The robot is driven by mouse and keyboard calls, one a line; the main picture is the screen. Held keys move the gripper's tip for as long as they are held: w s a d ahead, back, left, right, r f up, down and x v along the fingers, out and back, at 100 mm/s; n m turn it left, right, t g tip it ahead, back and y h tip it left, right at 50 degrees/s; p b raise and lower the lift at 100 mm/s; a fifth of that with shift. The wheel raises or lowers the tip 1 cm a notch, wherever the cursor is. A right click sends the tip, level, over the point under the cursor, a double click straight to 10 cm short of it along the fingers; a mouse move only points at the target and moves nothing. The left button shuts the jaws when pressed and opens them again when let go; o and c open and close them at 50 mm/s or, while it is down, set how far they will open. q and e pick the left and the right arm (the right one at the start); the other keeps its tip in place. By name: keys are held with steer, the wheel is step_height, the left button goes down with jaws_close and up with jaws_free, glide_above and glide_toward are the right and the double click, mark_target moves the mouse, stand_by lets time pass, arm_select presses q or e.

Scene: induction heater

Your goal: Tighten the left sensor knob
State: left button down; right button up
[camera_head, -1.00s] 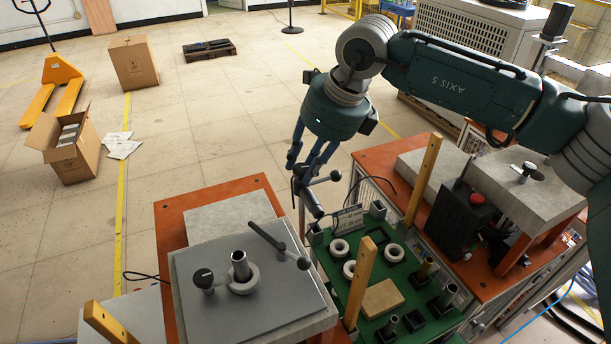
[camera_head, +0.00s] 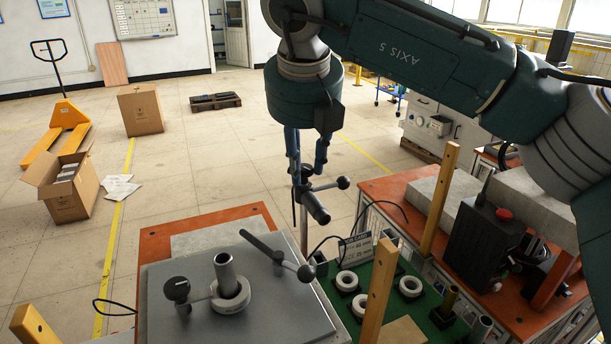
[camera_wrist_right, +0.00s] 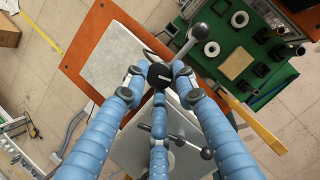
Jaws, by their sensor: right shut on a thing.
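My right gripper (camera_head: 305,170) is beyond the left workstation's back right corner, at the top of a thin upright stand (camera_head: 303,232). In the right wrist view its blue fingers (camera_wrist_right: 159,82) are closed around a black round knob (camera_wrist_right: 159,74) with a pale mark on top. The fingers hide most of this knob in the head view. A black cylinder (camera_head: 316,208) and a ball-ended lever (camera_head: 343,183) stick out just below the fingertips. Another black knob (camera_head: 177,289) with a white mark stands on the grey plate (camera_head: 270,320), beside a ringed metal tube (camera_head: 225,275). My left gripper is out of view.
A ball-ended black lever (camera_head: 270,250) lies over the grey plate. A green tray (camera_head: 345,305) with several rings is right of the stand. Wooden posts (camera_head: 437,205) rise near it. A black box with a red button (camera_head: 505,214) is farther right.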

steer(key=shift+w+a+r+m+h+b, duration=0.1)
steer(key=shift+m+h+b, duration=0.1)
steer(key=shift+m, duration=0.4)
steer(key=shift+w+a+r+m+h+b, duration=0.1)
steer(key=shift+m+h+b, duration=0.1)
steer(key=shift+m, duration=0.4)
steer(key=shift+r+m+h, duration=0.1)
steer(key=shift+m+h, duration=0.3)
steer(key=shift+m, duration=0.6)
steer(key=o, duration=1.2)
steer(key=shift+c, duration=0.2)
steer(key=shift+s, duration=0.1)
steer(key=v, duration=1.1)
steer(key=shift+a+r, duration=0.15)
steer(key=shift+r, duration=0.2)
